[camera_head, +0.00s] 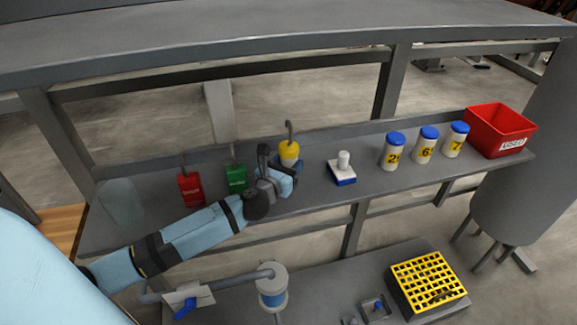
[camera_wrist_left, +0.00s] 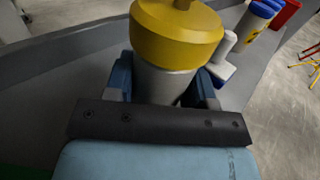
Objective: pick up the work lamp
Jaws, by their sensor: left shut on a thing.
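The work lamp (camera_head: 289,150) has a yellow top, a grey lower body and a dark hook on top. It stands upright at the shelf, and I cannot tell whether its base touches the surface. My left gripper (camera_head: 283,178) reaches it from the front left and is shut on it. In the left wrist view the yellow top of the lamp (camera_wrist_left: 178,35) fills the upper middle, with the blue fingers of the left gripper (camera_wrist_left: 163,82) on both sides of the grey body. The lamp's lower end is hidden by the gripper. My right gripper is not in view.
On the grey shelf (camera_head: 225,215), a red container (camera_head: 190,190) and a green one (camera_head: 236,178) stand left of the lamp. A white-and-blue device (camera_head: 342,170), several numbered blue-lidded jars (camera_head: 425,147) and a red bin (camera_head: 500,130) stand to the right. A yellow rack (camera_head: 428,283) is below.

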